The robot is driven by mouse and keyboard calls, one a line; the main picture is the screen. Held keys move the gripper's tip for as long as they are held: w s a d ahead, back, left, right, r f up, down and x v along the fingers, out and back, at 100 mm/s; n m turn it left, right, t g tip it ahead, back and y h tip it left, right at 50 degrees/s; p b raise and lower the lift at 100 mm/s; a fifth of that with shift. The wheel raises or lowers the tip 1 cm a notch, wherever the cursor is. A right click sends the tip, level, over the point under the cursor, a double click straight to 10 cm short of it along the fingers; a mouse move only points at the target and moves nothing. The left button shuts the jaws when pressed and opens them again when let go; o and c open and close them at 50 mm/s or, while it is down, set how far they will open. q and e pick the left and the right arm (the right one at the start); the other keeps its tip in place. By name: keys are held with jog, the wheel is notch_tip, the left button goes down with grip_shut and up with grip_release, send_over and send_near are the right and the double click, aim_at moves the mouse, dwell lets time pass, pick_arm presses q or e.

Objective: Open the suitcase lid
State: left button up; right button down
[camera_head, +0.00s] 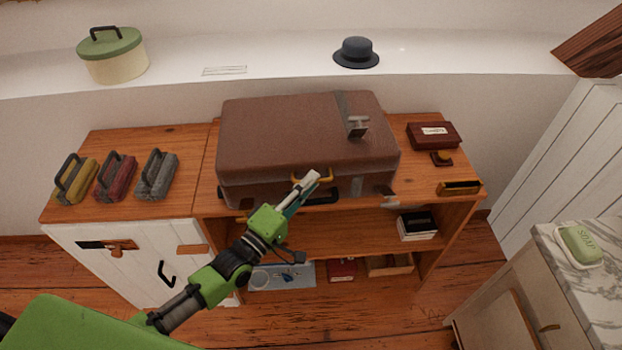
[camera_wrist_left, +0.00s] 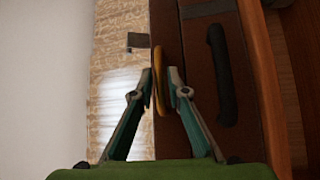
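The brown suitcase (camera_head: 290,135) lies flat on the wooden cabinet with its lid down. A yellow pull (camera_head: 326,178) juts from the front edge of the lid. A black carry handle (camera_head: 322,196) is below it. My left gripper (camera_head: 311,181) is at the front of the suitcase, at the yellow pull. In the left wrist view its fingers (camera_wrist_left: 161,84) are partly apart, one on each side of the yellow pull (camera_wrist_left: 157,68). A narrow gap seems to show beside the pull; firm contact cannot be made out. The black handle (camera_wrist_left: 221,75) is right of the fingers. My right gripper is not in view.
The cabinet top (camera_head: 190,140) carries yellow, red and grey handled objects on the left and a small dark red box (camera_head: 433,135) on the right. A black hat (camera_head: 356,52) and a green-lidded round box (camera_head: 113,55) stand on the white ledge behind, clear above the suitcase.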

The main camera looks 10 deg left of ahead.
pick_arm(q)
jog(key=shift+w+d, duration=0.25)
jog(key=shift+w, duration=0.2)
jog(key=shift+r, duration=0.1)
grip_shut()
